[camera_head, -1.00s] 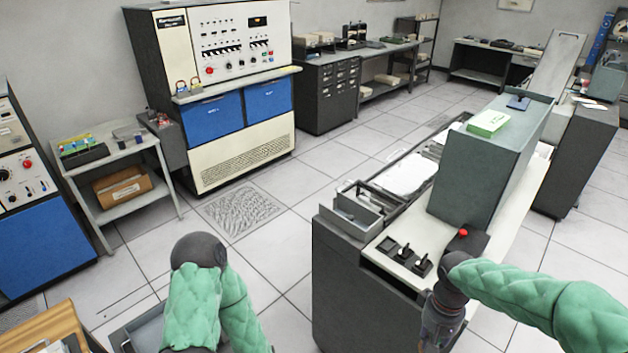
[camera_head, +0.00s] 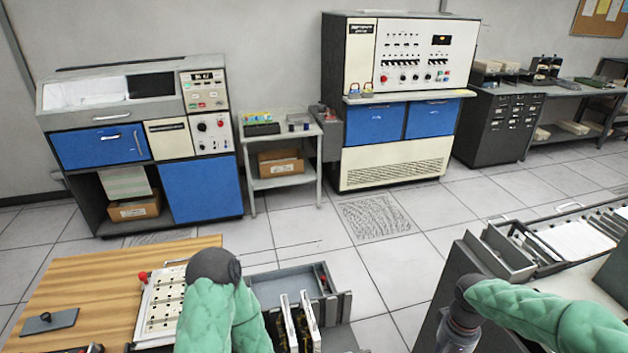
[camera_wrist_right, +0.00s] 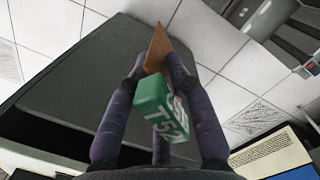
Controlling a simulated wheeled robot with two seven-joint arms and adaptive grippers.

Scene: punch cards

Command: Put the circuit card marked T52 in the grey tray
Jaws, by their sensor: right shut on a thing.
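The circuit card marked T52 (camera_wrist_right: 152,110) shows in the right wrist view as a green block with white lettering and a brown board part behind it. My right gripper (camera_wrist_right: 157,66) is shut on it, with dark fingers on both sides. In the head view my right arm hangs at the lower right; the card is hidden there. An open grey tray (camera_head: 318,284) sits at the lower middle of the head view, right of my left elbow. My left arm covers part of that area, and its gripper is out of view.
A wooden desk (camera_head: 60,290) at the lower left bears a white perforated panel (camera_head: 160,300). Upright cards (camera_head: 300,325) stand in front of the tray. A grey machine (camera_head: 455,265) with open boxes stands at the right. Open tiled floor lies between.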

